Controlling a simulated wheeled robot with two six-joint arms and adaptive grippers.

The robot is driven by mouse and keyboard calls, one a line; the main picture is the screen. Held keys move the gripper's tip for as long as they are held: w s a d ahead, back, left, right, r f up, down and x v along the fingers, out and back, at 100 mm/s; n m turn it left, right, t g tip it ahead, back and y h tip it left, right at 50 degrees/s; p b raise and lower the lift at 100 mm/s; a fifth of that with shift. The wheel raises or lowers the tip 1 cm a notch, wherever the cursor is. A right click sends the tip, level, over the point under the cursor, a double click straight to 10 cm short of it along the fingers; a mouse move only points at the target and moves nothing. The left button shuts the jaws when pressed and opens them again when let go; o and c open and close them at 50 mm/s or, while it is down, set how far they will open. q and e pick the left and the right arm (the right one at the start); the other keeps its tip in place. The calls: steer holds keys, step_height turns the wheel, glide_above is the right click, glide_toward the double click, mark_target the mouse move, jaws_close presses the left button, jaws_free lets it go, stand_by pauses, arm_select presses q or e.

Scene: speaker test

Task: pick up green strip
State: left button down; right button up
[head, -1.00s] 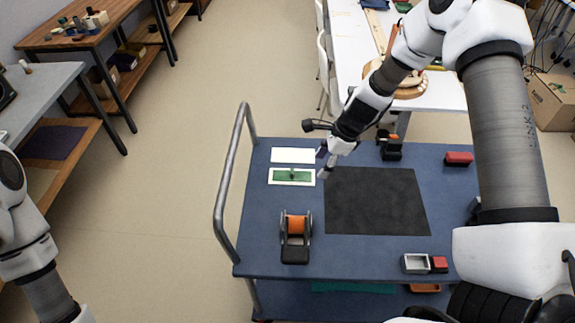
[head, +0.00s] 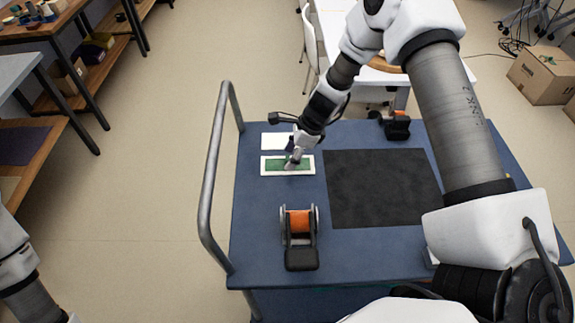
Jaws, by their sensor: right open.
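The green strip (head: 276,165) lies in a white rectangular holder (head: 288,174) at the left side of the blue cart top. My right gripper (head: 293,164) is over the strip, pointing down, with its jaws open. Its fingertips hide part of the strip's middle; I cannot tell whether they touch it. My left gripper is out of view; only part of my left arm shows at the lower left.
A blank white card (head: 275,141) lies just behind the holder. An orange tape roll on a black dispenser (head: 299,221) stands in front. A black mat (head: 382,188) covers the middle of the cart (head: 262,205). A metal handle (head: 212,170) rises at the left edge.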

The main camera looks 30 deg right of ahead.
steer(key=shift+w+a+f, duration=0.15)
steer(key=shift+w+f, duration=0.15)
steer(key=shift+f, duration=0.4)
steer(key=shift+s+r, duration=0.1)
steer(key=c, duration=0.8)
steer(key=shift+r, duration=0.15)
